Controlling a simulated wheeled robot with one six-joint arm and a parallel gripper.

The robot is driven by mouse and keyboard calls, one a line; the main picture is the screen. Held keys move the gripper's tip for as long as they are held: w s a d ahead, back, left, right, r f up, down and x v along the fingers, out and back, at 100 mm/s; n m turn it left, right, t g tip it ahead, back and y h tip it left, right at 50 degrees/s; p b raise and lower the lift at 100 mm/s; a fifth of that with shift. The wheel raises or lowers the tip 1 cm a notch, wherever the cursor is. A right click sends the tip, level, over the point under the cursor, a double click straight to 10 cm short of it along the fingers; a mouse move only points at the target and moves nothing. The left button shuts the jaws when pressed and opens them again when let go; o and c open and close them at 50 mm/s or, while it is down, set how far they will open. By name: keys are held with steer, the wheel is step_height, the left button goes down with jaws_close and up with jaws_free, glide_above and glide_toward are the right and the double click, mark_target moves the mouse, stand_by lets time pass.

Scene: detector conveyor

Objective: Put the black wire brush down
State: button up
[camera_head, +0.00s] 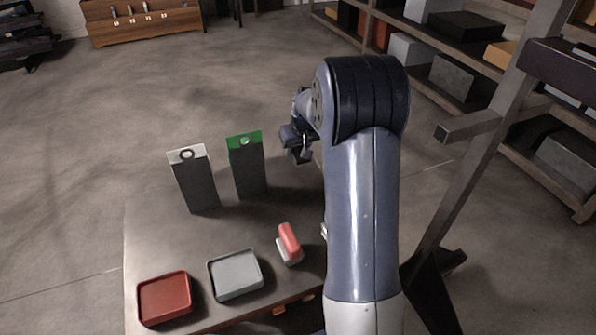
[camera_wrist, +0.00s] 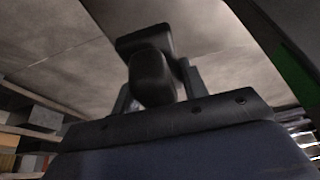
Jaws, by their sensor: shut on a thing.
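The black wire brush (camera_wrist: 150,76) shows in the wrist view as a dark rounded body with a wider dark block at its far end. It sits between the two fingers of my gripper (camera_wrist: 156,88), which is shut on it. In the head view my gripper (camera_head: 298,150) is above the back right part of the table (camera_head: 150,235), beside the green-topped box. It is partly hidden by my arm, and I cannot clearly tell the brush from the dark gripper there.
On the table stand a dark box with a white top (camera_head: 196,185) and one with a green top (camera_head: 249,172). In front are a red tray (camera_head: 165,298), a grey tray (camera_head: 236,275) and a red-handled brush (camera_head: 289,243). Shelves (camera_head: 470,85) stand at the right.

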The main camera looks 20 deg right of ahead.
mark_target(301, 148)
steer(key=shift+f, duration=3.55)
steer(key=o, duration=0.9)
steer(key=shift+f, duration=0.1)
steer(key=shift+p, duration=0.3)
steer(key=v, duration=0.3)
steer(key=b+v, duration=0.1)
steer(key=v, duration=0.6)
steer(key=shift+s+a+r, duration=0.25)
steer(key=shift+a, duration=0.15)
steer(key=x, duration=1.1)
steer(key=shift+w+d+p, duration=0.1)
steer(key=shift+d+p, duration=0.3)
steer(key=shift+r, duration=1.25)
